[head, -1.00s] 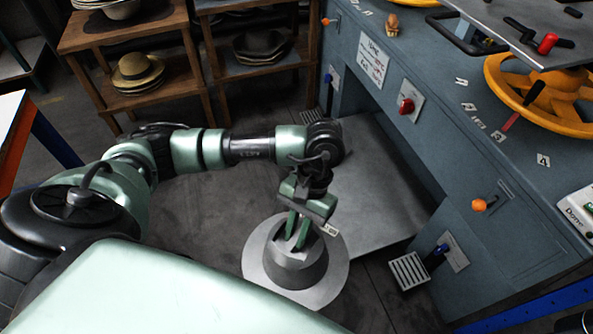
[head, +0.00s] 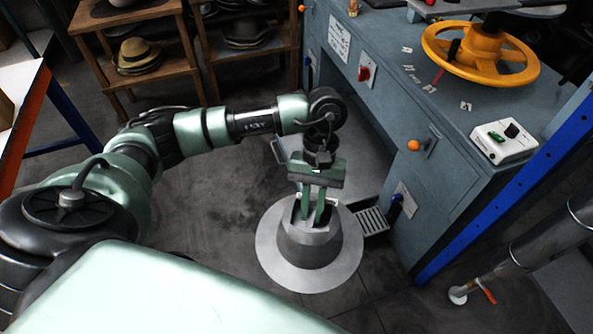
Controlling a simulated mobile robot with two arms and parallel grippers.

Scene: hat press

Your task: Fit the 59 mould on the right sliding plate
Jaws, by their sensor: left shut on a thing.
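A grey metal mould (head: 309,247), a hat-shaped block with a wide round brim, is held upright at the lower middle of the head view. My left gripper (head: 312,212) points down with its green fingers at the hollow top of the mould and is shut on it. I cannot read a number on the mould. The right sliding plate cannot be made out for certain; a yellow spoked ring (head: 480,55) on a post stands on top of the blue-grey press (head: 455,125). My right gripper is not in view.
A white control box (head: 503,141) sits on the press's near corner. A blue upright post (head: 500,190) and a grey pipe (head: 545,240) stand at the right. Wooden shelves with hats (head: 138,55) stand behind. The floor around the mould looks clear, with a pedal (head: 371,221) beside it.

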